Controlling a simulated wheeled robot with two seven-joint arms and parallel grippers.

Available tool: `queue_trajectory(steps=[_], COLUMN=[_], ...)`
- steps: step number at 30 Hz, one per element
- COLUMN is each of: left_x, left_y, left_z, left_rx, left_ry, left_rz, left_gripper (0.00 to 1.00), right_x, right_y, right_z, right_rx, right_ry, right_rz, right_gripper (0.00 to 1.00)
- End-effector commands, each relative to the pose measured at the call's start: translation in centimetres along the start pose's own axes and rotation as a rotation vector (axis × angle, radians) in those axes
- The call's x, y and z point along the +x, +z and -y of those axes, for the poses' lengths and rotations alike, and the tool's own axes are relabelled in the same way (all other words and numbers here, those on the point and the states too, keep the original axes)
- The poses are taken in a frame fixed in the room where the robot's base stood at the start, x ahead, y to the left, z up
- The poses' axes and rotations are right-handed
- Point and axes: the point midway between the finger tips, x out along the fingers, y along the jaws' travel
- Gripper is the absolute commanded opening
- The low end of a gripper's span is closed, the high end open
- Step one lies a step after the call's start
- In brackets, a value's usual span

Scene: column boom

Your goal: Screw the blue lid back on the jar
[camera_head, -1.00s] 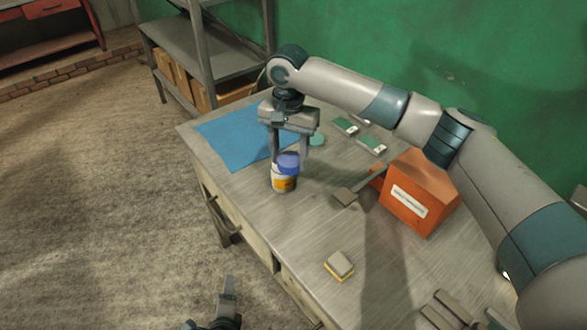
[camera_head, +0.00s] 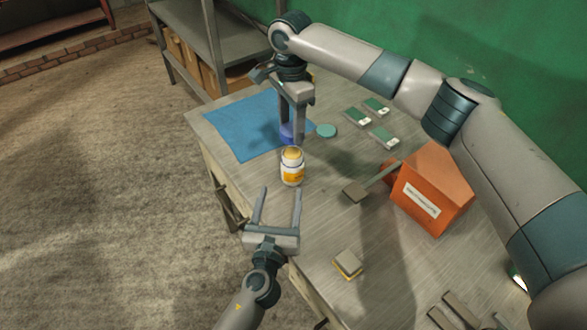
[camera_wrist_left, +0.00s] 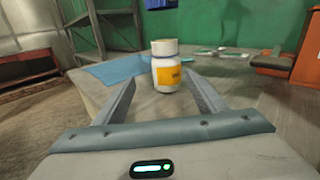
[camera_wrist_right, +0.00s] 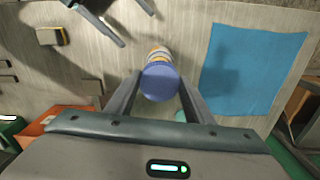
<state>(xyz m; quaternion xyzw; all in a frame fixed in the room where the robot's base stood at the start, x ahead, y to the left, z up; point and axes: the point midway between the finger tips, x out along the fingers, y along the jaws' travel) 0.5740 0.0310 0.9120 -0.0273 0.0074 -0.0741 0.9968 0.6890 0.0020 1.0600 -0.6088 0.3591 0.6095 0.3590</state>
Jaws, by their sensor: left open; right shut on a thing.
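The white jar (camera_head: 292,176) with a yellow-orange label stands upright on the workbench, its top uncovered. My right gripper (camera_head: 291,134) is shut on the blue lid (camera_head: 286,131) and holds it above the bench, apart from the jar. In the right wrist view the lid (camera_wrist_right: 160,82) sits between the fingers and hides part of the jar (camera_wrist_right: 157,53). My left gripper (camera_head: 281,190) is open and empty, its fingers pointing at the jar. In the left wrist view the jar (camera_wrist_left: 166,75) shows between and beyond the fingertips; the lid (camera_wrist_left: 160,4) shows above it.
A blue mat (camera_head: 240,128) lies at the bench's back left. A teal disc (camera_head: 327,130) and green-and-white pieces (camera_head: 384,137) lie right of the lid. A paddle-like tool (camera_head: 357,191), an orange box (camera_head: 432,190) and a sponge-like block (camera_head: 348,264) are further right and nearer.

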Motion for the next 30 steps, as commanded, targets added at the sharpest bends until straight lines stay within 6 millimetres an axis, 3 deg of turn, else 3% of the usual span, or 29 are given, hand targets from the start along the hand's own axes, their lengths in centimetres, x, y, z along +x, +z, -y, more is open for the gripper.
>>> queue_trajectory(steps=[19,30], left_x=[0.9,5.2], left_y=[0.1,0.2], left_z=[0.7,0.8], left_rx=[0.054,0.053], left_ry=[-0.022,-0.02], left_rz=[0.011,0.011], left_gripper=[0.65,0.65], right_x=[0.0,0.0], right_y=[0.0,0.0], right_z=[0.0,0.0], right_rx=[0.001,0.001], right_ry=[0.0,0.0], right_rz=[0.0,0.0], right_gripper=[0.27,0.27])
